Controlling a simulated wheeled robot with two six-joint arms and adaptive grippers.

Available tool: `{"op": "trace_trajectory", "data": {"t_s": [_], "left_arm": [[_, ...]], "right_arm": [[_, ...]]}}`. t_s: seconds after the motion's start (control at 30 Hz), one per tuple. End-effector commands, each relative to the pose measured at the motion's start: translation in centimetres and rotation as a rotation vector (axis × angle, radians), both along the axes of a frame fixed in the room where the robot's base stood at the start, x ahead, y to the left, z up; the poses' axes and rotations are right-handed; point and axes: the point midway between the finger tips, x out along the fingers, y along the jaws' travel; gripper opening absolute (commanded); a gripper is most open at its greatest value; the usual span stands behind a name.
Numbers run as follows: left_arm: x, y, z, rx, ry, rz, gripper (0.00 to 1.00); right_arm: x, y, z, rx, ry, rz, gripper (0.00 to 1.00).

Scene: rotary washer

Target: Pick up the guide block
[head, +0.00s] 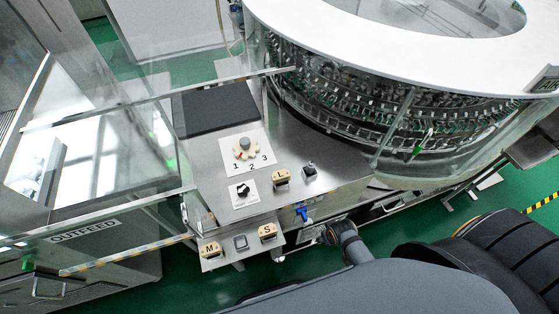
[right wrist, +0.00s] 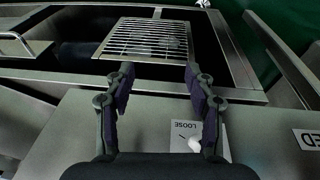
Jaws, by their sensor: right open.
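Several beige blocks with dark handles are in the head view; I cannot tell which is the guide block. One marked M (head: 211,249) and one marked S (head: 267,232) are on the low front shelf (head: 240,256). Another beige block (head: 281,179) is on the steel panel above, its mark unreadable. My right gripper (right wrist: 158,74) is open and empty in the right wrist view, its fingers pointing toward a slotted metal grille (right wrist: 148,38). No beige block shows there. My left gripper is in neither view.
The steel panel (head: 225,205) carries a 1-2-3 selector (head: 246,148), a black knob (head: 242,190) and a small dark block (head: 310,171). The glass-walled rotary washer (head: 400,125) stands behind right. A label reading LOOSE (right wrist: 190,140) is near my right fingers.

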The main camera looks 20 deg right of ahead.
Motion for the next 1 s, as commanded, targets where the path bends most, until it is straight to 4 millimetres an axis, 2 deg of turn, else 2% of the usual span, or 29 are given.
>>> {"op": "trace_trajectory", "data": {"t_s": [0.03, 0.1, 0.27, 0.4, 0.5, 0.6, 0.77, 1.0], "left_arm": [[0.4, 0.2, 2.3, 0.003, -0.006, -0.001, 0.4], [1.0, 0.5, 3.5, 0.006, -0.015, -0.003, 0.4], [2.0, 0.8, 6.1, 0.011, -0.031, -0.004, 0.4], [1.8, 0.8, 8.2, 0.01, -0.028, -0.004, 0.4], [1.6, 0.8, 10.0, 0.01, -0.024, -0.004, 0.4], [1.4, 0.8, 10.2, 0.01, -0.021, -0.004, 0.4], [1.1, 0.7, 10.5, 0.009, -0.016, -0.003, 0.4], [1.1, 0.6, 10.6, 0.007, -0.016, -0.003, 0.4]], "right_arm": [[1.1, 0.3, 4.8, 0.0, -0.016, 0.003, 0.55], [2.2, 0.6, 9.1, -0.001, -0.029, 0.007, 0.55], [3.5, 1.3, 17.9, -0.003, -0.053, 0.023, 0.55], [4.1, 2.0, 25.5, -0.011, -0.063, 0.065, 0.55], [4.9, 2.7, 31.0, -0.027, -0.053, 0.164, 0.55], [5.9, 3.3, 32.6, -0.044, -0.013, 0.305, 0.55], [8.1, 4.6, 33.5, -0.057, 0.046, 0.548, 0.55], [12.7, 8.1, 34.4, -0.039, 0.12, 1.031, 0.55]]}}
